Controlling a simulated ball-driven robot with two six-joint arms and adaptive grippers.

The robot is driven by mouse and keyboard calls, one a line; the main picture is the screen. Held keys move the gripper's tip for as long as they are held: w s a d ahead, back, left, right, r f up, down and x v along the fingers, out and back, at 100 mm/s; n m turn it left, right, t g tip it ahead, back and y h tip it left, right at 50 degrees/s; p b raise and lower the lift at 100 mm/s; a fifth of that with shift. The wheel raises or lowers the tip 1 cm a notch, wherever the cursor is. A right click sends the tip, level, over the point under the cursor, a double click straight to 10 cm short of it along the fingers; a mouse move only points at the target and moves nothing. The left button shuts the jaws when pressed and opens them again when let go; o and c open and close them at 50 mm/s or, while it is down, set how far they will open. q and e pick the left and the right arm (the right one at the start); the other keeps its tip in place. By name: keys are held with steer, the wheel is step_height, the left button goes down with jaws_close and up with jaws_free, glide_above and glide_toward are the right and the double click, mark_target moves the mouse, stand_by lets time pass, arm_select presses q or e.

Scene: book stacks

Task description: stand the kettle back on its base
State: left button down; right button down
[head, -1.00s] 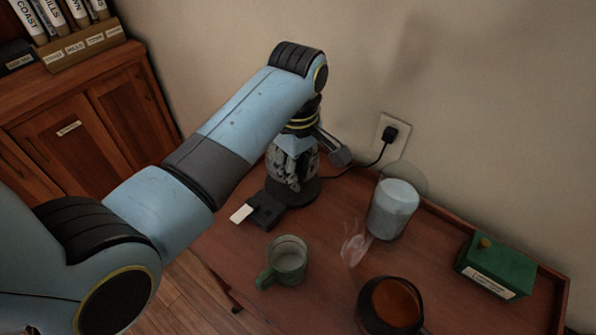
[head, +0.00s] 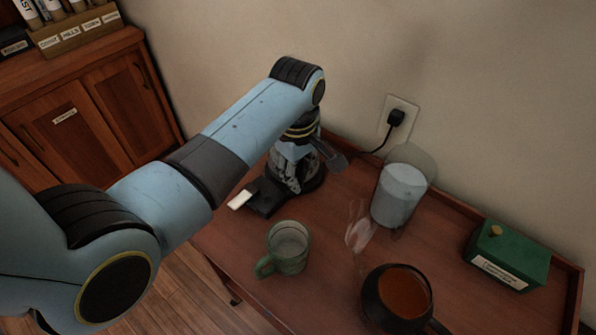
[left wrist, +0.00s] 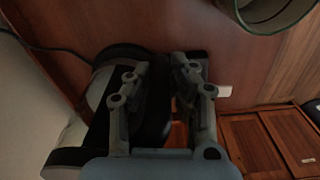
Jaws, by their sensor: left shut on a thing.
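My left gripper (head: 290,182) reaches down from above at the back left of the wooden table, over a dark round base (head: 316,184). In the left wrist view its fingers (left wrist: 160,90) are closed around a black part, which looks like the handle of the kettle (left wrist: 154,105). The rest of the kettle is mostly hidden by the gripper in the head view. The base's dark round edge (left wrist: 118,52) shows just beyond the fingers. I cannot tell whether the kettle touches it. My right gripper is in neither view.
A green mug (head: 288,250) stands in front of the gripper. A pale jar (head: 398,192), a dark pot of amber liquid (head: 400,293) and a green box (head: 507,255) are to the right. A cord runs to the wall socket (head: 397,117).

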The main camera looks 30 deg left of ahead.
arm_select(q)
steer(key=shift+w+f, duration=0.1)
steer(key=shift+f, duration=0.3)
stand_by(0.4)
steer(key=c, duration=1.1)
jaws_free()
steer(key=r, duration=1.2)
steer(key=shift+s, duration=0.25)
